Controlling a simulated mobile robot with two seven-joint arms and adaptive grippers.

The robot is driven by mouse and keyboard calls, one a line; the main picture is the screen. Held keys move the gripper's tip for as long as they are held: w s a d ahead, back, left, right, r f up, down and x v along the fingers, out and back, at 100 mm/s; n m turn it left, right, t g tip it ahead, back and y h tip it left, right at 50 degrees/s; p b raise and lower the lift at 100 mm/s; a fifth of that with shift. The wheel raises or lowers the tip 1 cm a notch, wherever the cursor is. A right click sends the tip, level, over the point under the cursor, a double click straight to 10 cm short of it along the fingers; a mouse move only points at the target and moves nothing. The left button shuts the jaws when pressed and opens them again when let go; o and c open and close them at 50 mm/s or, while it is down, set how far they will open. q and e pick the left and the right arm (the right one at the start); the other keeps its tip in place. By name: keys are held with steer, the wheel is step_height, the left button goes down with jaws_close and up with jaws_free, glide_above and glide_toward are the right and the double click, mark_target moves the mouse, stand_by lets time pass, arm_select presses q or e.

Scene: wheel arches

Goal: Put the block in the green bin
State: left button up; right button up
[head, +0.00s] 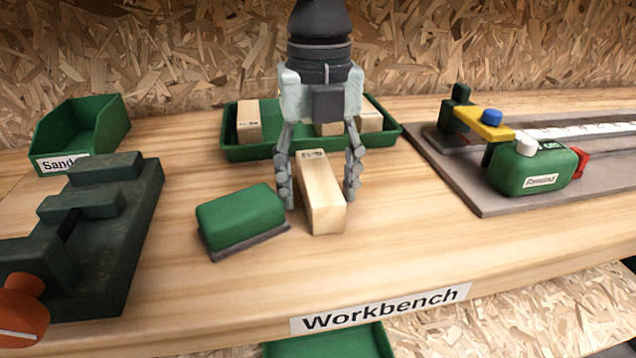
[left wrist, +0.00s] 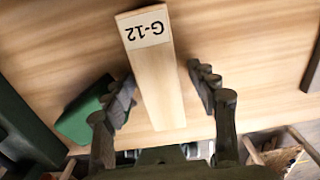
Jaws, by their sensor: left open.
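The pale wooden block (head: 322,200), with a G-12 label on top, lies on the workbench. My left gripper (head: 319,192) is open and points down, with one finger on each side of the block. In the left wrist view the block (left wrist: 158,85) shows between the two fingers of the gripper (left wrist: 163,90), with gaps on both sides. A green open bin (head: 82,132), labelled "Sand…", stands at the back left. My right gripper is not in view.
A green sanding block (head: 240,216) lies just left of the wooden block. A green tray (head: 240,152) with several wooden blocks sits behind my gripper. The front right bench is clear.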

arm_select(q)
jaws_close()
stand_by(0.4)
steer(key=shift+r, duration=0.1)
